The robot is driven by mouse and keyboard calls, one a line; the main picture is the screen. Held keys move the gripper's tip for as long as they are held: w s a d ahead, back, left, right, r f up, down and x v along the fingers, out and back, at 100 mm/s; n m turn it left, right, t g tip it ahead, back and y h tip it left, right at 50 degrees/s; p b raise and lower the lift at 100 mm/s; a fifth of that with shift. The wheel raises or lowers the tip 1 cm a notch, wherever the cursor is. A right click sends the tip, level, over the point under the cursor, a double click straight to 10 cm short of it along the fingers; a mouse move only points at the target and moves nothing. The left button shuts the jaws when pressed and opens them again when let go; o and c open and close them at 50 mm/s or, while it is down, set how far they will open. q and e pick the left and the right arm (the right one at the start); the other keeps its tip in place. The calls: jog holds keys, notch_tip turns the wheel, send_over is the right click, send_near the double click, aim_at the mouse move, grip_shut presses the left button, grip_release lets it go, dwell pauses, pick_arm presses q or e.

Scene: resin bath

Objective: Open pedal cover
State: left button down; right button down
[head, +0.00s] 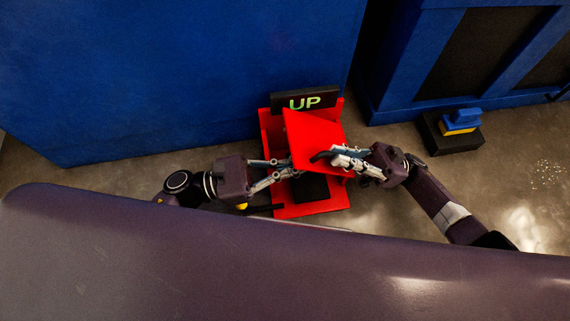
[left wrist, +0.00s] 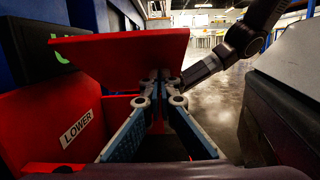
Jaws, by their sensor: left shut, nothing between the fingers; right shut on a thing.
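The red pedal cover (head: 310,135) is tilted up over the red pedal housing (head: 312,209) in the head view. A dark opening shows below its front edge. In the left wrist view the cover (left wrist: 130,48) stands raised as a red plate above the housing. My right gripper (head: 336,156) is shut on the cover at its front right edge, near a dark curved piece. My left gripper (head: 290,168) is shut and empty at the cover's left front edge; its fingertips (left wrist: 159,78) come together just under the cover. I cannot tell whether they touch it.
A black sign with green "UP" (head: 305,101) stands behind the housing. A "LOWER" label (left wrist: 77,129) is inside it. A blue wall (head: 180,70) rises behind. A second pedal with a blue and yellow top (head: 461,122) sits at the right. Floor between is clear.

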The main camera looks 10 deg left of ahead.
pick_arm(q)
jog(key=shift+d, duration=0.1)
pick_arm(e)
jog(key=shift+s+f, duration=0.1)
pick_arm(q)
jog(key=shift+w+d+r, duration=0.1)
jog(key=shift+d+r, duration=0.15)
jog(key=shift+r, duration=0.25)
jog(key=shift+w+d+r, duration=0.1)
jog(key=shift+d+r, duration=0.15)
jog(key=shift+r, duration=0.2)
pick_arm(e)
jog(key=c, duration=2.2)
grip_release()
pick_arm(q)
jog(key=shift+f, duration=0.1)
pick_arm(e)
jog(key=shift+o, duration=0.8)
pick_arm(q)
jog(key=shift+f, duration=0.1)
